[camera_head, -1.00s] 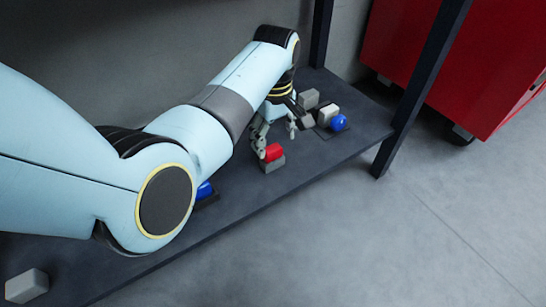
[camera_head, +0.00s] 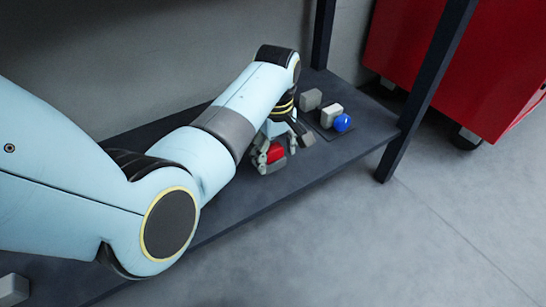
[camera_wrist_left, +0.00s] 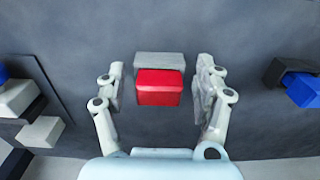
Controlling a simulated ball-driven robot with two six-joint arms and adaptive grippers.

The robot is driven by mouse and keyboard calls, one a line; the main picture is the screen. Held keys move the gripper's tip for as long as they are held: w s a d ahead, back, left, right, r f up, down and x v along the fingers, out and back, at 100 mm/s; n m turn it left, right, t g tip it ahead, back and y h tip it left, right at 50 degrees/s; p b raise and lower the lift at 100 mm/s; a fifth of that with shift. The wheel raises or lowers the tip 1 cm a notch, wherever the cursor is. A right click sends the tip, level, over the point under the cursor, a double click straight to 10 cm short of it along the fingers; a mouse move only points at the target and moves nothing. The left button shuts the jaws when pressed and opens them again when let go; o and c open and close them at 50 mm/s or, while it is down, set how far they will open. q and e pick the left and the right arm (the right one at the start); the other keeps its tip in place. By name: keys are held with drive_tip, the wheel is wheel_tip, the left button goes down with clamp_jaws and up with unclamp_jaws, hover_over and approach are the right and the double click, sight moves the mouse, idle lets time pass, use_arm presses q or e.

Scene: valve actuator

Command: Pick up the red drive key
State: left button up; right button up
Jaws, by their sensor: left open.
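The red drive key (camera_wrist_left: 159,88) is a small red block at a grey block (camera_wrist_left: 159,62) on the dark shelf. In the left wrist view it lies between the two fingers of my left gripper (camera_wrist_left: 160,92). The fingers are open, with a gap on each side of the key. In the head view my left gripper (camera_head: 273,153) is low over the shelf, around the red key (camera_head: 275,153), and partly covers it. My right gripper is in neither view.
A white block with a blue knob (camera_head: 342,123) stands on a dark plate to the right of the gripper, with a grey block (camera_head: 311,99) behind it. In the left wrist view another blue part (camera_wrist_left: 302,88) lies at the right. A shelf post (camera_head: 425,90) rises at the right.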

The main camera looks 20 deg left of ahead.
use_arm(q)
drive_tip(key=c, duration=1.4)
drive_tip(key=shift+r, duration=0.1)
